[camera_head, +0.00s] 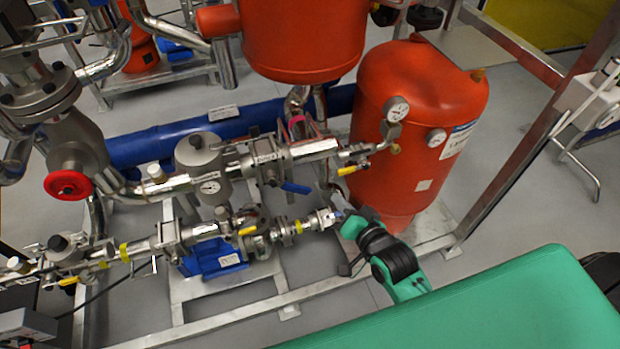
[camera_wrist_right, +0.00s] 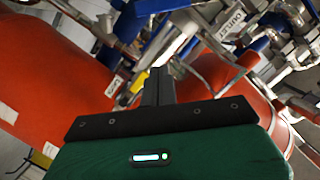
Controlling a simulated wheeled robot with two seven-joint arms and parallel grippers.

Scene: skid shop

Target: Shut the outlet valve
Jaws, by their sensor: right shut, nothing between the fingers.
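The label reading OUTLET (camera_wrist_right: 234,22) sits on a metal pipe at the top right of the right wrist view. In the head view, a blue lever handle (camera_head: 296,187) hangs below the upper steel pipe line, beside a small white tag (camera_head: 265,158) whose text is too small to read surely. It points to the right and slightly down. My right gripper (camera_head: 343,215) is shut and empty, right of the lower pipe's end and apart from the blue lever. Its closed fingers (camera_wrist_right: 158,86) also show in the right wrist view. My left gripper is not in view.
A red tank (camera_head: 425,120) with gauges stands just behind my right gripper. The lower pipe line has a yellow handle (camera_head: 247,230) and a blue pump (camera_head: 215,258). A red handwheel (camera_head: 68,185) is at the left. A grey skid frame (camera_head: 320,290) runs along the front.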

